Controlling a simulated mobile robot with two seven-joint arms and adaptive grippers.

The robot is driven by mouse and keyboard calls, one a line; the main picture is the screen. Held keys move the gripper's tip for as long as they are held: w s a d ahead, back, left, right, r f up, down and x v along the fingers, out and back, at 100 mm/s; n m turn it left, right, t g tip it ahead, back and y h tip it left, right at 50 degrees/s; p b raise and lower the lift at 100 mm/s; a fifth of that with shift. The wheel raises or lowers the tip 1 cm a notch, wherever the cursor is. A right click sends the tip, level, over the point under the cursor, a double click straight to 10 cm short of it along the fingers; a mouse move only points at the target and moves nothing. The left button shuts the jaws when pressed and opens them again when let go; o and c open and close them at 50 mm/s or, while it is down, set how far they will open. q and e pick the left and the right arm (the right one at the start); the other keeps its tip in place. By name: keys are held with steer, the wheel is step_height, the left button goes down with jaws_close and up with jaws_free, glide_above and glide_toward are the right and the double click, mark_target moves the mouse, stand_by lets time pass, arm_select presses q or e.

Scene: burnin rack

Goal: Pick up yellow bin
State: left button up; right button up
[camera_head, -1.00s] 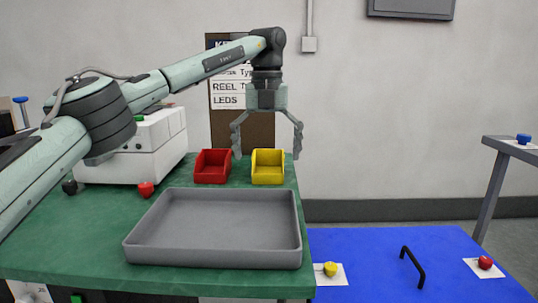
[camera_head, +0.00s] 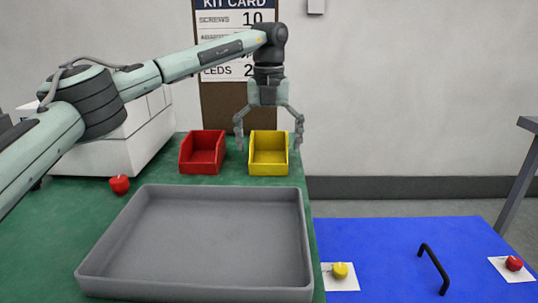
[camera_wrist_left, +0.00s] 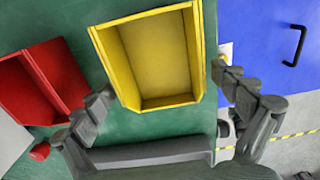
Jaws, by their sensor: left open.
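The yellow bin (camera_head: 269,168) stands upright on the green bench top, right of the red bin (camera_head: 202,162). My left gripper (camera_head: 268,147) is open and points down over the yellow bin, one finger to each side of it in the head view. In the left wrist view the yellow bin (camera_wrist_left: 155,60) is empty and lies between the spread fingers of the left gripper (camera_wrist_left: 162,80). Neither finger clearly touches it, and exact finger height is hard to tell. The red bin (camera_wrist_left: 28,90) is by the left finger. My right gripper is out of view.
A large empty grey tray (camera_head: 200,291) lies in front of the bins. A white machine (camera_head: 105,150) and red knob (camera_head: 119,185) are at left. A blue surface (camera_head: 385,240) with a black handle (camera_head: 434,268) is lower right. A kit card board (camera_head: 224,105) stands behind.

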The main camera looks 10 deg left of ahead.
arm_select(q)
steer(key=shift+f, duration=0.65)
steer(key=c, duration=1.3)
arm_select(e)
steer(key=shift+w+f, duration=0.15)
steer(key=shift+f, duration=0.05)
arm_select(q)
steer(key=shift+r, duration=0.1)
